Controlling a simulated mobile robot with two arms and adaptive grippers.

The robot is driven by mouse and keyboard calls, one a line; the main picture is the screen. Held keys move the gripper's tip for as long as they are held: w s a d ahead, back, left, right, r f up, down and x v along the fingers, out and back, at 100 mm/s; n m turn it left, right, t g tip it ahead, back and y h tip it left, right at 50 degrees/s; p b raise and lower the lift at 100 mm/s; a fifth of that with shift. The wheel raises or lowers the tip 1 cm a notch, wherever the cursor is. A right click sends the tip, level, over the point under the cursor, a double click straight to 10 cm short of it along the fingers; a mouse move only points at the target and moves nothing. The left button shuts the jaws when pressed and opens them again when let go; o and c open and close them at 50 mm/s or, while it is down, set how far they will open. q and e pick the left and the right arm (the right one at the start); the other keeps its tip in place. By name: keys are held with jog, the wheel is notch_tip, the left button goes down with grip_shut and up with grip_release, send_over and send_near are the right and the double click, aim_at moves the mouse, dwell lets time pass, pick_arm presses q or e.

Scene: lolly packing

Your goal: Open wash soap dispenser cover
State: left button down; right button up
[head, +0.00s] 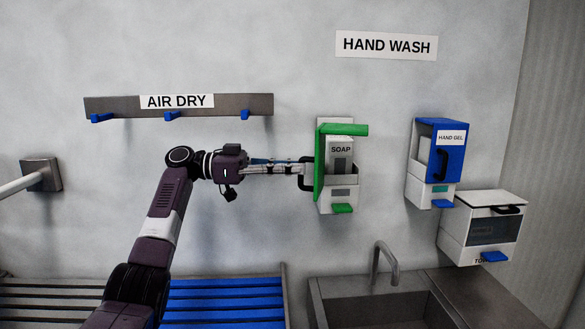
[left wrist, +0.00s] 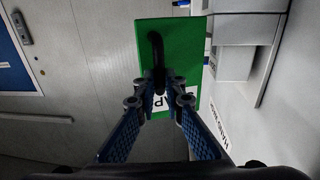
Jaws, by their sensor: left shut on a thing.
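The soap dispenser (head: 342,203) hangs on the wall with a white body. Its green cover (head: 319,160) stands swung out to the left side, and the white SOAP box (head: 341,145) shows inside. My left gripper (head: 303,170) reaches in from the left and is shut on the cover's black handle (head: 308,184). In the left wrist view the green cover (left wrist: 185,38) fills the middle, with my left gripper (left wrist: 160,84) at the dark handle (left wrist: 158,50). The fingers partly hide a white label on the cover. My right gripper is not in view.
A blue HAND GEL dispenser (head: 449,160) and a white towel box (head: 500,215) hang to the right. A sink (head: 320,300) with a tap (head: 385,258) is below. An AIR DRY rail (head: 225,104) with blue hooks is above my arm. A blue slatted rack (head: 225,300) stands below left.

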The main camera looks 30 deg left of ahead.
pick_arm(q)
jog(key=shift+w+a+r, duration=0.15)
jog(key=shift+w+r, duration=0.1)
jog(key=shift+r, duration=0.1)
dwell(0.3)
jog(key=c, duration=2.3)
grip_release()
jog(key=shift+w, duration=0.15)
jog(key=shift+o, duration=1.4)
jog(key=shift+w+d+f, duration=0.25)
jog(key=shift+w+d, duration=0.15)
jog(key=shift+w, duration=0.1)
jog(key=shift+s, duration=0.15)
jog(key=shift+a+f, duration=0.15)
jog(key=shift+a, duration=0.15)
jog(key=v, duration=1.2)
